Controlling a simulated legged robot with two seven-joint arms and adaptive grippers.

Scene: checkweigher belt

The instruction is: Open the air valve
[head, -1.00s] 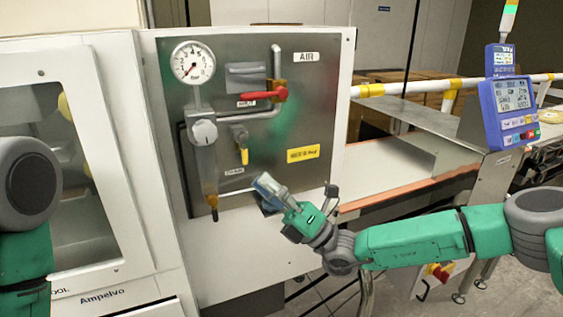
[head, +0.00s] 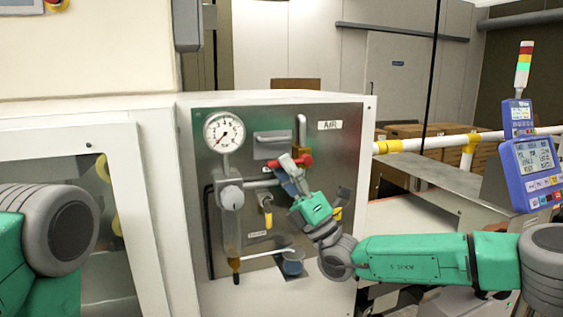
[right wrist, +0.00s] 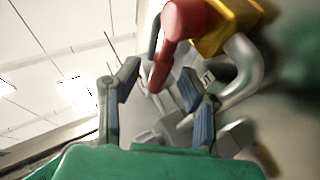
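The red valve handle (head: 306,160) is on the brass valve (head: 302,151) on the steel panel, below the AIR label (head: 329,125). It lies roughly level, partly hidden by my right gripper. My right gripper (head: 287,168) is up at the handle. In the right wrist view the red handle (right wrist: 160,75) runs between the two spread fingers of my right gripper (right wrist: 160,85), and the brass valve (right wrist: 225,30) is at upper right. The fingers are open; I cannot tell whether either touches the handle. My left arm shows at the left edge, but its gripper does not show.
A pressure gauge (head: 224,131) is at the panel's upper left, its needle pointing low left. A grey regulator knob (head: 231,197) and a yellow-handled valve (head: 267,212) are nearby. A glazed cabinet door (head: 130,235) stands left. The blue weigher display (head: 529,171) stands right.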

